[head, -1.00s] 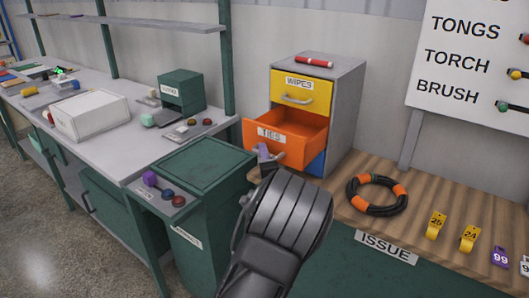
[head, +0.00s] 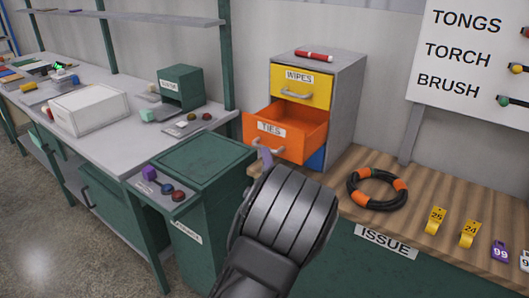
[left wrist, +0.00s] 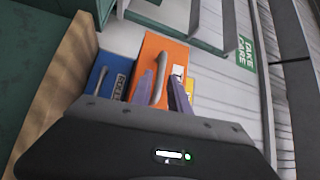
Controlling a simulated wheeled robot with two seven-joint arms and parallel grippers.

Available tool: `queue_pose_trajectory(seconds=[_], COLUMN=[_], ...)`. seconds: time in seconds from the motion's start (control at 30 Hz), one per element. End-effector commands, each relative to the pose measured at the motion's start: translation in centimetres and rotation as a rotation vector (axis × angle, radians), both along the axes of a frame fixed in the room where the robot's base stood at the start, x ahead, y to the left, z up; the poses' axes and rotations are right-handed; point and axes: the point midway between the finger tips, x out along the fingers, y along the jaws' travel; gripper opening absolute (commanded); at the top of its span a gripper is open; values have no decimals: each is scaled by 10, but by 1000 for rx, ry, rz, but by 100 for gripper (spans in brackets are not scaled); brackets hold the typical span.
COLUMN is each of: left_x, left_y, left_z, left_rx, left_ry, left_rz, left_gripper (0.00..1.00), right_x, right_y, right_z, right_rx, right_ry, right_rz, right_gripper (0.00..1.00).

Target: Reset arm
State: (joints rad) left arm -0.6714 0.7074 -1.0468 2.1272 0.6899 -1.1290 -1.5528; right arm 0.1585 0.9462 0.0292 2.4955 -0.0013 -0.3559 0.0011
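The orange drawer labelled TIES (head: 295,130) stands pulled out of the grey cabinet (head: 345,100). My left gripper (head: 266,156) is just in front of its handle, mostly hidden behind my own wrist; one purple finger shows. In the left wrist view, the two purple fingers of the gripper (left wrist: 162,82) are spread apart, with the drawer's grey handle (left wrist: 160,78) showing between them. I cannot tell whether a finger touches the handle. My right gripper is in neither view.
A black and orange hose ring (head: 377,204) and numbered tags (head: 436,220) lie on the wooden bench (head: 350,165). A green bin (head: 205,160) stands left of my arm.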

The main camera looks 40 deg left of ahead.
Motion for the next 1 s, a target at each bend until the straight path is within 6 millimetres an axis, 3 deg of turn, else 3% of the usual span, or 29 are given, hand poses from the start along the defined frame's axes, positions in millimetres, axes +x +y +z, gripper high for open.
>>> queue_pose_trajectory(seconds=[0.23, 0.83, 1.0], left_x=[-17, -17, -13], left_y=[-18, -18, -20], left_z=[-3, -3, -15], left_rx=[0, -9, -145], left_ry=[0, -9, -83], left_rz=[0, -1, -36], left_gripper=[22, 22, 22], right_x=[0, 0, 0], right_y=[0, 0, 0], right_z=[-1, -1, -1], right_rx=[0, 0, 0], right_ry=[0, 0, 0], right_rz=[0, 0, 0], right_gripper=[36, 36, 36])
